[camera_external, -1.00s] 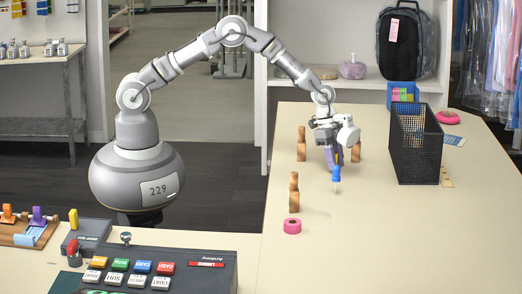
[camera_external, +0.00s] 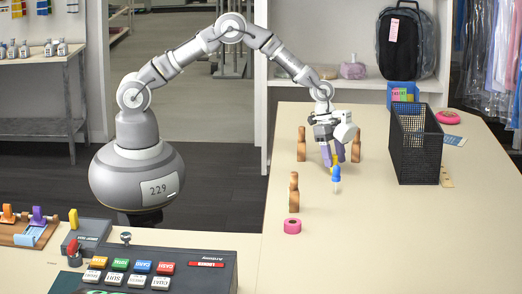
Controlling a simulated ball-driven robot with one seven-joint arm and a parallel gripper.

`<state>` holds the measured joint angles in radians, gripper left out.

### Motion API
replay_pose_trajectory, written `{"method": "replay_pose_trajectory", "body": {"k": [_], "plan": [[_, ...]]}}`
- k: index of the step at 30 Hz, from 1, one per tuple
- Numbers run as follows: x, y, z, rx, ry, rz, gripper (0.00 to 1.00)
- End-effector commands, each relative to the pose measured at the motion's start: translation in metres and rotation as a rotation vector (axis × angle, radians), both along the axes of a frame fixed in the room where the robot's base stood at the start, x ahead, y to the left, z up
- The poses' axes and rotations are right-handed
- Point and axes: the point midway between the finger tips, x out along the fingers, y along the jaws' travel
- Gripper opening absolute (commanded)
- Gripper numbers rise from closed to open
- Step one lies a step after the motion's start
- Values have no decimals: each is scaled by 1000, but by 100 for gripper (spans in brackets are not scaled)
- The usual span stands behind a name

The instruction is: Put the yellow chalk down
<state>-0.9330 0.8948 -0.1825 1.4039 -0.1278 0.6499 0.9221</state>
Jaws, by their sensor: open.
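My gripper (camera_external: 334,160) is over the right-hand table, pointing down, with its two purple-grey fingers spread apart. A small yellow piece, which looks like the yellow chalk (camera_external: 334,161), shows between the fingertips. It is too small to tell whether it touches either finger or the table. A blue piece with a pale tip (camera_external: 336,173) is right below or in front of it. I cannot tell whether the two are joined.
Wooden pieces stand left (camera_external: 301,144) and right (camera_external: 356,146) of my gripper, and another (camera_external: 294,190) stands nearer the front. A pink roll (camera_external: 292,226) lies before it. A black mesh basket (camera_external: 416,150) stands to the right. The table's front right is clear.

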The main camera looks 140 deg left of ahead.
Motion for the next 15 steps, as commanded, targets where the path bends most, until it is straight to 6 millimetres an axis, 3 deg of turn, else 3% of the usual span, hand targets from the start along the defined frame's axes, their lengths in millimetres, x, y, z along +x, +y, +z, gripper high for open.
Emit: {"method": "replay_pose_trajectory", "body": {"k": [3,9,15], "plan": [[-9,1,32,3,-2,2,51],[-22,1,74,3,-2,1,51],[-29,0,96,2,-1,1,51]]}}
